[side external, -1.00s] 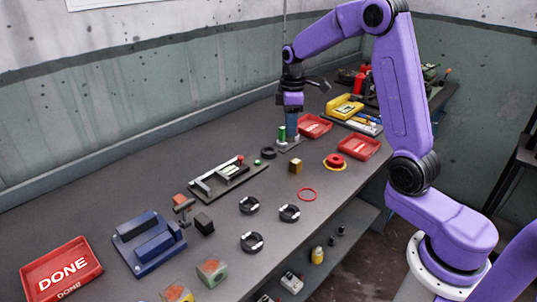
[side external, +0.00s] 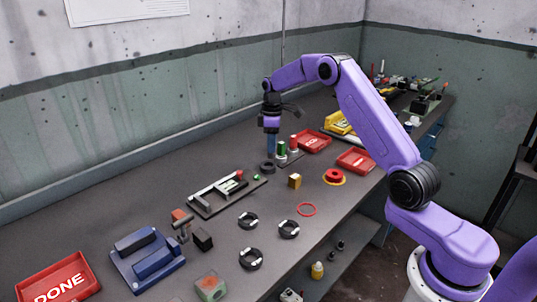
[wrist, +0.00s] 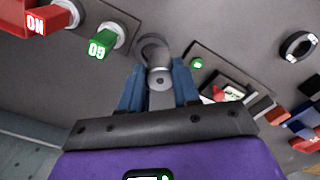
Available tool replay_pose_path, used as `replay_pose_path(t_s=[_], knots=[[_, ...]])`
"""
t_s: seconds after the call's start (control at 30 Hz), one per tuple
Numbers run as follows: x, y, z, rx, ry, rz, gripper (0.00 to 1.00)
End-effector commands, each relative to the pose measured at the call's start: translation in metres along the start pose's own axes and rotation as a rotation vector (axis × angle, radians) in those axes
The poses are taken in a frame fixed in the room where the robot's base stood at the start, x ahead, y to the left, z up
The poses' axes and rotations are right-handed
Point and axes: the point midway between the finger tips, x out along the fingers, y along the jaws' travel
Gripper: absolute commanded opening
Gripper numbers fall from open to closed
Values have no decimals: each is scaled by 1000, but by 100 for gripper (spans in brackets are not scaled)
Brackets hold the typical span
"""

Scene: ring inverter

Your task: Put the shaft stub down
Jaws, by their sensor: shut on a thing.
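My gripper (wrist: 158,92) is shut on the shaft stub (wrist: 159,79), a grey metal piece with a round end, seen between the blue fingers in the wrist view. A dark grey ring-shaped piece (wrist: 152,46) shows just beyond the stub; I cannot tell whether they touch. In the side view my gripper (side external: 271,157) points down, right above a dark ring (side external: 267,168) on the bench. The stub is too small or hidden to make out there.
A slotted fixture (side external: 222,194) lies in front, left. Bare bench (side external: 215,150) lies left.

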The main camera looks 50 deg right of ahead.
Motion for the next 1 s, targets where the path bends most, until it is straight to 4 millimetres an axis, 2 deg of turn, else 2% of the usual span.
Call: replay_pose_path(t_s=[0.1, 0.43, 0.67, 1.0], knots=[[13, 8, -7, 0, 1, 1, 0], [26, 17, -14, -1, 0, 0, 0], [54, 17, -13, -1, 0, 0, 0], [57, 17, -13, -1, 1, 1, 0]])
